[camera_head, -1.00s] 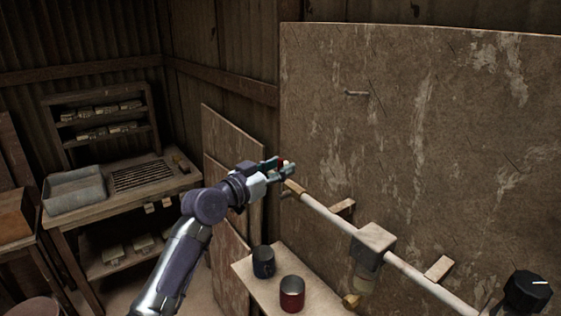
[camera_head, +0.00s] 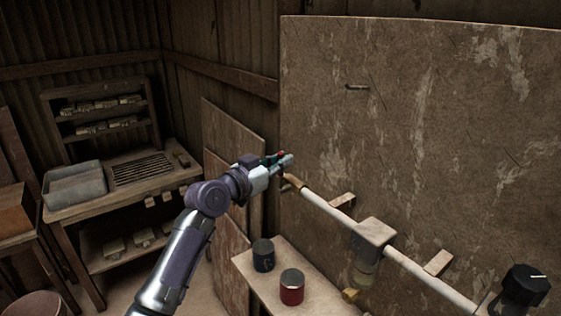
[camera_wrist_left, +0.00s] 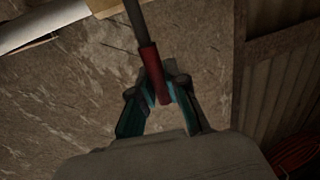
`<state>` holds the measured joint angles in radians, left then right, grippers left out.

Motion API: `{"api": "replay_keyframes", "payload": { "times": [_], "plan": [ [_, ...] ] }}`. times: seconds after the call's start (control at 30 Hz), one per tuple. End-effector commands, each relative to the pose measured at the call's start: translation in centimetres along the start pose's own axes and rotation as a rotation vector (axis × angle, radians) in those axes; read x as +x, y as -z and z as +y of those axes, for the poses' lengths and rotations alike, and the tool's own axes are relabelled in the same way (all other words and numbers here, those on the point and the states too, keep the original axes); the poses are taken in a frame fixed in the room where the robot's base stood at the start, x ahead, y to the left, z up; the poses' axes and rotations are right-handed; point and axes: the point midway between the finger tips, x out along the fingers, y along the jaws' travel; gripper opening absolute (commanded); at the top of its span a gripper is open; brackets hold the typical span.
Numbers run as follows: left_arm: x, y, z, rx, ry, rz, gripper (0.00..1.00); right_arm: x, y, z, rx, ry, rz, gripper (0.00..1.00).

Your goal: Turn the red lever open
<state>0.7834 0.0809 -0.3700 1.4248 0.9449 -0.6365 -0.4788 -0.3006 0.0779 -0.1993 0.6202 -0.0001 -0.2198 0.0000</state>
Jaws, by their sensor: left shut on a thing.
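The red lever (camera_wrist_left: 154,72) is a red grip on a dark rod in the left wrist view. My left gripper (camera_wrist_left: 163,90) is shut on the red grip, one teal-sided finger on each side. In the head view, my left gripper (camera_head: 286,160) is near the left end of the white pipe (camera_head: 325,209), in front of the big worn board. Only a small bit of red shows between its fingers there. The lever's pivot is hidden, so I cannot tell how far it is turned. My right gripper is not in view.
A dark cup (camera_head: 263,256) and a red cup (camera_head: 292,288) stand on a small shelf (camera_head: 245,268) below the pipe. A black knob (camera_head: 525,288) is at the lower right. A workbench (camera_head: 125,200) with a grey bin (camera_head: 75,187) stands at left.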

Motion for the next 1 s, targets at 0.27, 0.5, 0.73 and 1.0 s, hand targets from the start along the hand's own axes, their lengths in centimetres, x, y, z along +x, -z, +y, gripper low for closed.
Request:
{"api": "replay_keyframes", "payload": {
  "times": [0.27, 0.5, 0.73, 1.0],
  "plan": [
    [-0.1, -0.4, 0.5, 0.056, 0.000, 0.011, 0.00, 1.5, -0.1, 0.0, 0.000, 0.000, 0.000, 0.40],
    [-0.4, -0.9, 1.7, 0.211, 0.001, 0.042, 0.00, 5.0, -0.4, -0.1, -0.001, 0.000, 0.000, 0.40],
    [-0.7, -1.6, 3.4, 0.420, 0.000, 0.083, 0.00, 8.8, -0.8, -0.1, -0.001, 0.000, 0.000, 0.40],
    [-1.1, -2.5, 5.2, 0.671, 0.000, 0.133, 0.00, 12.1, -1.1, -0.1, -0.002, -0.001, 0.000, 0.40]
  ]
}}
